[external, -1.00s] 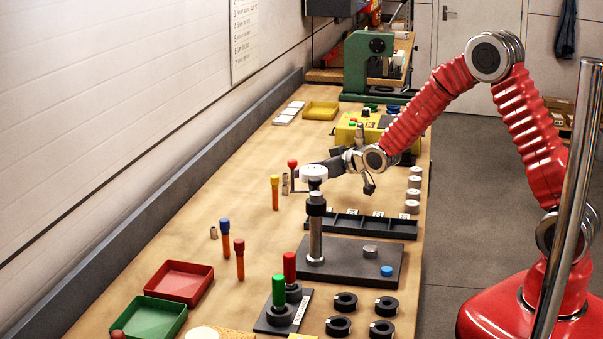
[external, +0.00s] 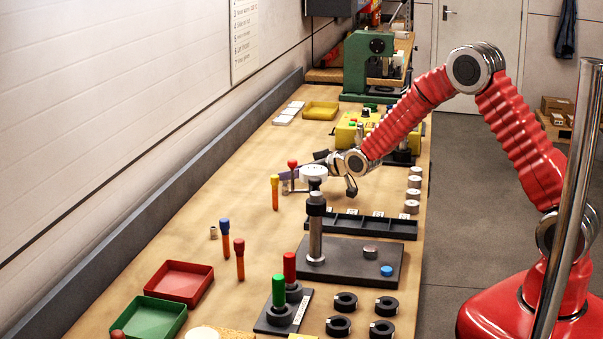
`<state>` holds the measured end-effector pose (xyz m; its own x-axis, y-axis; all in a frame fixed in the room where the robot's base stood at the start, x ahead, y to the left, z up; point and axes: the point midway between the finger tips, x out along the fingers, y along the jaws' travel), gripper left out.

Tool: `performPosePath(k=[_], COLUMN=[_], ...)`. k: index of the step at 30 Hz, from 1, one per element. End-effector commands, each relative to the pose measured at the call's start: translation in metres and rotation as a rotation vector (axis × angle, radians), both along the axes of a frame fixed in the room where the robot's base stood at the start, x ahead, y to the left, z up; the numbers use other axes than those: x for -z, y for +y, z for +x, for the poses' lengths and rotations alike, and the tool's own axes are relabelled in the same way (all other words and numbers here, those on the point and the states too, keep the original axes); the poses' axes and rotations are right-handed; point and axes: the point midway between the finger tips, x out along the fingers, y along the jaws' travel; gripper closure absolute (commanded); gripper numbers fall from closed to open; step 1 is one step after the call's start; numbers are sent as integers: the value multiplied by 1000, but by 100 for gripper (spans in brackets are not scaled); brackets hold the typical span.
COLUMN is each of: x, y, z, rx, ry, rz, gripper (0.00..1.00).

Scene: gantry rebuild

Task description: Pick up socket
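A small grey metal socket (external: 213,232) stands on the bench left of the blue-capped orange driver (external: 225,238). A second small grey socket-like piece (external: 286,186) shows beside the red-topped driver (external: 292,170), partly hidden and hard to make out. My gripper (external: 290,177) reaches left across the bench, with its fingertips at this second piece.
The upright post stands on a dark plate (external: 345,262) in front of the gripper, with a divided black tray (external: 370,225) behind. A yellow-topped driver (external: 275,192) stands close left. Red and green trays (external: 178,283) lie front left.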

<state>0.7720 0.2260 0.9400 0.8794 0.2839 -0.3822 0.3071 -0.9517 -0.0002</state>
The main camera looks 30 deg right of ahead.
Motion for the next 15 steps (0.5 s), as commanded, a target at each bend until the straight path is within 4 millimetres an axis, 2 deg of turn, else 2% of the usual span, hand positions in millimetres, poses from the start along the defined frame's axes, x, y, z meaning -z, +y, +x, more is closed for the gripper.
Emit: performPosePath(k=[7, 15], x=[12, 14], y=[9, 11], z=[25, 31], rx=[0, 0], ry=[1, 0], rz=[0, 0], gripper=[65, 65])
